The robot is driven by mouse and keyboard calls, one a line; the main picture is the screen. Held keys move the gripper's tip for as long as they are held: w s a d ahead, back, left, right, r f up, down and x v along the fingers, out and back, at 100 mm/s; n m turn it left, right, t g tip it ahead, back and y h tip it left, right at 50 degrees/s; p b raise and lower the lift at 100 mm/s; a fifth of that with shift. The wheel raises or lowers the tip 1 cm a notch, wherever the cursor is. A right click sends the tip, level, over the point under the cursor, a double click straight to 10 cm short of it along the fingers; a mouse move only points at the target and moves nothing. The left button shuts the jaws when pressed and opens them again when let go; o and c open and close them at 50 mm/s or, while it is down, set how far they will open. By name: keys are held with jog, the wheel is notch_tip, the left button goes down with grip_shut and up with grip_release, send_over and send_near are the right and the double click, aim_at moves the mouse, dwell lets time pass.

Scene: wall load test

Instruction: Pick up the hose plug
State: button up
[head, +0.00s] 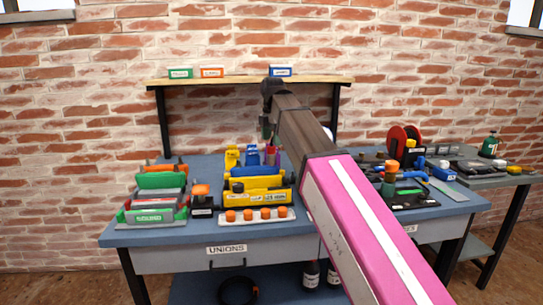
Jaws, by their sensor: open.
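I cannot tell which small item is the hose plug. Several orange-capped pieces (248,215) stand in a row on a white strip at the front of the blue workbench (160,236). Another orange-topped piece (201,191) sits on a black holder to their left. A green and orange piece (390,178) stands on a dark tray on the right. My arm reaches from the lower right up over the bench. My gripper (266,130) hangs small and dark at its far end, open, above the bins and apart from them. Its fingertips are hard to make out.
Green and grey bins (157,196) stand left, yellow and blue bins (258,185) in the middle. A wooden shelf (220,79) with small boxes spans the back. A red reel (403,140) stands right, beside a second table (490,180). My arm hides part of the bench.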

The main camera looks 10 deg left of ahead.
aim_at(272, 153)
jog(key=shift+a+f, duration=0.1)
jog(key=shift+f, duration=3.1)
jog(key=c, duration=1.1)
